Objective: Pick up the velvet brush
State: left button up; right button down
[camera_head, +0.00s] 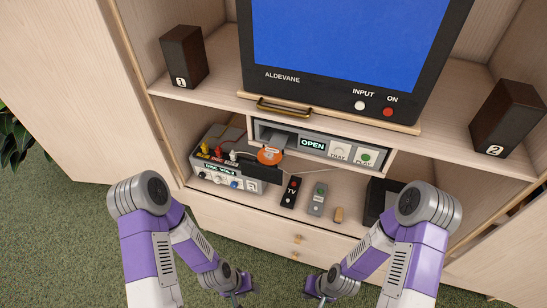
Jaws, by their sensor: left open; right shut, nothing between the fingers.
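A small tan wooden block (339,215), which looks like the velvet brush, lies on the lower shelf of the cabinet, right of the grey remote. Its bristle or velvet side cannot be made out. My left gripper (236,297) is at the bottom of the view, in front of the cabinet, open and empty. My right gripper (322,296) is also low in front of the drawers, shut with nothing in it. Both are well apart from the block.
A black TV remote (291,192) and a grey remote (317,199) lie left of the block. A dark box (377,197) stands to its right. Drawers (270,232) are below the shelf.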

aim_at(340, 213)
jog(key=k, duration=0.9)
jog(key=z, duration=0.9)
jog(key=i, duration=0.9)
jog(key=u, duration=1.05)
jog(key=i, duration=0.45)
jog(key=u, duration=0.35)
